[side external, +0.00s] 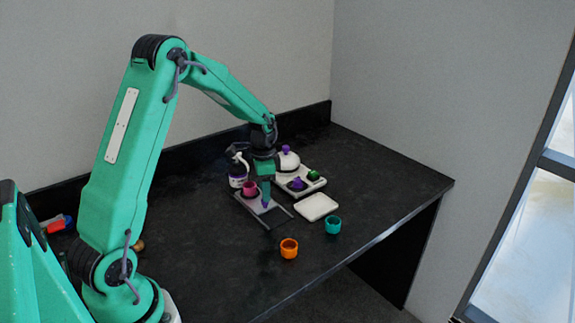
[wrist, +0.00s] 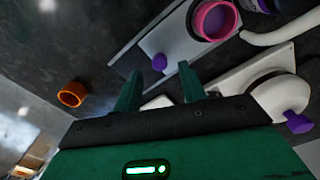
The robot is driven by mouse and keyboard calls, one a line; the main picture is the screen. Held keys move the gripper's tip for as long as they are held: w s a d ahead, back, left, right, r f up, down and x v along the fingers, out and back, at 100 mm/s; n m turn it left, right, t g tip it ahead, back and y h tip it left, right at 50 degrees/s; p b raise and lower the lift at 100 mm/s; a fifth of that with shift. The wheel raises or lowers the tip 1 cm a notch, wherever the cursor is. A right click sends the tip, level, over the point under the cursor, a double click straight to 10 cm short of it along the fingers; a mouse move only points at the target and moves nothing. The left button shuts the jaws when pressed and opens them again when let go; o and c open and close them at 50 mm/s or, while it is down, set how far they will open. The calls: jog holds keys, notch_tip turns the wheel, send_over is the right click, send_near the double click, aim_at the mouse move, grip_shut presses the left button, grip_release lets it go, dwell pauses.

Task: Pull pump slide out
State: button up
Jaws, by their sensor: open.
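The pump slide (side external: 256,206) is a flat grey plate between dark rails, with a small purple knob (wrist: 159,62) near its front end. A magenta cup (side external: 249,187) stands on the slide's back part, and this cup (wrist: 213,20) also shows in the wrist view. Behind it is a dark purple bottle with a white pump spout (side external: 238,172). Contact cannot be told.
A white base (side external: 313,186) with a domed white piece (side external: 288,160), purple knobs and a green piece stands close on the right. A white square plate (side external: 316,207), a teal cup (side external: 333,226) and an orange cup (side external: 289,248) are nearer the front.

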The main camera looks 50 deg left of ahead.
jog(key=shift+f, duration=1.45)
grip_shut()
